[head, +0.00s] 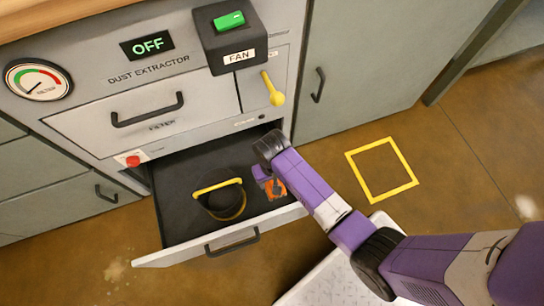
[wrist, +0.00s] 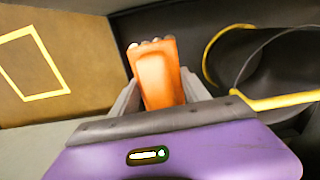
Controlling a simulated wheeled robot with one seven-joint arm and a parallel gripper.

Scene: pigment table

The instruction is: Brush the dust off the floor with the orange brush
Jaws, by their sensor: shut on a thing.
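The orange brush (head: 275,189) is in the right part of an open dark drawer (head: 178,254) under the dust extractor. My gripper (head: 268,182) reaches down into the drawer and is shut on the brush. In the wrist view the brush (wrist: 157,75) sits between the two grey fingers, with its orange end pointing away from the purple palm. A pale dusty patch (head: 117,270) lies on the brown floor at lower left, and another pale patch (head: 527,207) lies at far right.
A black round container with a yellow handle (head: 218,185) sits left of the brush in the drawer. A yellow square outline (head: 382,143) marks the floor to the right. Cabinets (head: 360,60) stand behind. The extractor display (head: 148,45) reads OFF. Floor around the square is clear.

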